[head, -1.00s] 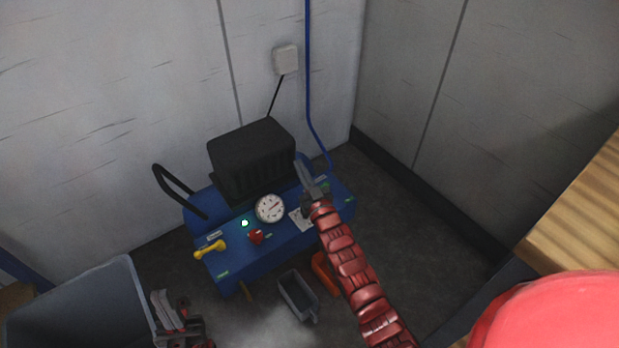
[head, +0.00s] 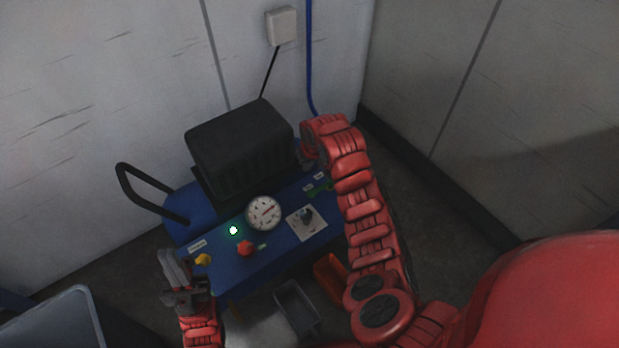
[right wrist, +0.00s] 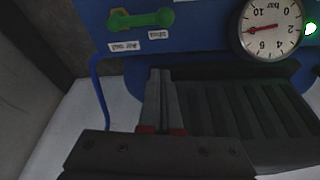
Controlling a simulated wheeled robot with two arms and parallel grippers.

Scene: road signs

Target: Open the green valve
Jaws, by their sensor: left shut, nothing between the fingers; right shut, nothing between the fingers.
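The green valve (head: 320,190) is on the right part of the blue machine's panel in the head view, partly covered by my right arm. In the right wrist view the green valve (right wrist: 140,20) is a bar-shaped handle with a round knob end, lying roughly level above two white labels. My right gripper (right wrist: 162,75) is shut and empty, its fingertips below the valve in that picture and apart from it. In the head view the right gripper is mostly hidden behind its arm. My left gripper (head: 173,256) is shut and empty, just left of the yellow valve (head: 203,259).
The blue machine (head: 240,270) carries a black ribbed block (head: 240,150), a round gauge (head: 263,213), a red knob (head: 246,248) and a grey switch (head: 306,216). A black bar handle (head: 125,185) sticks out left. Grey (head: 297,308) and orange (head: 329,275) bins stand in front.

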